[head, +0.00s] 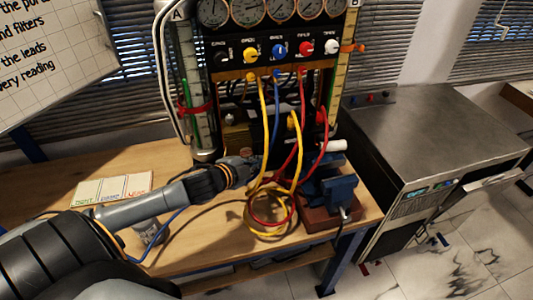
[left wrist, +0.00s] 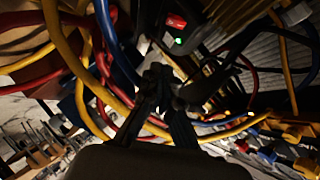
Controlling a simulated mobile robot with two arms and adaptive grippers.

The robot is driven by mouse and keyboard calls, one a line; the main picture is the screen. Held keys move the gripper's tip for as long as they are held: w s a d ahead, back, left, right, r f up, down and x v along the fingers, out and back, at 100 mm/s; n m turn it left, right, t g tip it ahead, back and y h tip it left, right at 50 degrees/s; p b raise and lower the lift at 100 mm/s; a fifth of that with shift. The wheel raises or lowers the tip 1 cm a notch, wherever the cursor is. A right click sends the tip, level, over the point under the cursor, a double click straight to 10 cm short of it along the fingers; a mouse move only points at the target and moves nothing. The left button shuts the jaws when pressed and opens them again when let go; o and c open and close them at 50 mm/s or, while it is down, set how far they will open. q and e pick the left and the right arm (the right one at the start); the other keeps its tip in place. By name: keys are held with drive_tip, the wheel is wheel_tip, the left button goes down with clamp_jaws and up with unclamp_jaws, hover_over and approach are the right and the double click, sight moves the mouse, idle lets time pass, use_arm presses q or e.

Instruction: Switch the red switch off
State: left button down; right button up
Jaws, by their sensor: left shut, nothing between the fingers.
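The red switch (left wrist: 176,22) shows in the left wrist view, near the top, on a dark housing. A small green light (left wrist: 179,41) glows just below it. The switch cannot be made out for sure in the head view, where cables and the gauge rig cover that area. My left gripper (head: 252,166) reaches in among the cables at the foot of the rig. In the left wrist view its fingers (left wrist: 168,78) are shut and empty, below the switch in the picture and apart from it. My right gripper is in neither view.
Yellow, red and blue cables (head: 264,110) hang from the rig's knob panel (head: 276,52) and loop around my left gripper. A blue vise (head: 333,193) stands to the right.

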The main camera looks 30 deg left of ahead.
sight(267, 147)
use_arm(q)
drive_tip(key=w+a+f+p, duration=0.2)
drive_tip(key=w+f, duration=0.3)
drive_tip(key=w, duration=0.3)
drive_tip(key=shift+w+a+f, duration=0.15)
drive_tip(key=shift+w+f, duration=0.1)
drive_tip(key=shift+w, duration=0.15)
drive_tip(key=shift+w+a+r+m+t, duration=0.2)
drive_tip(key=shift+r+m+t, duration=0.1)
drive_tip(key=shift+r, duration=0.25)
idle(0.4)
drive_tip(key=shift+d, duration=0.1)
